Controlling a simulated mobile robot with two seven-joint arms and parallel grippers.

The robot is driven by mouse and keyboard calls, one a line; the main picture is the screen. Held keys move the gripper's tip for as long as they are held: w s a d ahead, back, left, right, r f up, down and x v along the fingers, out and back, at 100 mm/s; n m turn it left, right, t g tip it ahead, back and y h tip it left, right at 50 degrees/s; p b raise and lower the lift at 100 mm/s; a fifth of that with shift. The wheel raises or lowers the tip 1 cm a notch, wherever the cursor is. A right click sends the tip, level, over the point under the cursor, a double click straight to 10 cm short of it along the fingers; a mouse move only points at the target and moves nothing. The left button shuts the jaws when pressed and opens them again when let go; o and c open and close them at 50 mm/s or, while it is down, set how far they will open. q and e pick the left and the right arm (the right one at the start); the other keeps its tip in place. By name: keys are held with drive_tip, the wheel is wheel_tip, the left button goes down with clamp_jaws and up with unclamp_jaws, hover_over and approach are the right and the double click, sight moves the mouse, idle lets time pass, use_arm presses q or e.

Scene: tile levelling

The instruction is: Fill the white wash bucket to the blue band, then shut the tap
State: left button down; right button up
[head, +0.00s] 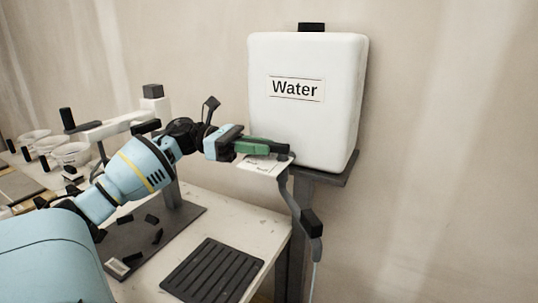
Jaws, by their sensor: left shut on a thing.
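A white water tank (300,125) labelled "Water" stands on a dark shelf against the wall. A green tap handle (262,147) sits in front of it, low on its left side. My left gripper (238,146) is shut on the handle's left end. A grey pipe (298,192) runs down from the tap to a black block and a grey end piece. A thin pale blue line (315,280), which looks like water, runs down from there to the bottom edge. The wash bucket and its blue band cannot be made out under the pipe. My right gripper is out of view.
A ribbed dark mat (212,271) lies on the pale table (250,215). A dark stand plate (185,219) carries small dark pieces. Several white tubs (71,154) stand at the far left. A printed white card (261,166) is below the handle.

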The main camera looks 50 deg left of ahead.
sight(259, 141)
use_arm(q)
drive_tip(key=shift+w+a+g, duration=0.1)
drive_tip(key=shift+g, duration=0.2)
drive_tip(key=c, duration=1.3)
unclamp_jaws()
drive_tip(key=shift+r+m+b, duration=0.3)
drive_tip(key=shift+r+b, duration=0.2)
drive_tip(key=shift+r, duration=1.15)
drive_tip(key=s+d, duration=0.3)
drive_tip(key=s+d+r+b, duration=0.1)
drive_tip(key=s+d, duration=0.7)
drive_tip(key=shift+s+d+r+b, duration=0.15)
drive_tip(key=shift+d+r+b, duration=0.05)
drive_tip(key=shift+r+b, duration=0.2)
drive_tip(key=shift+c, duration=0.2)
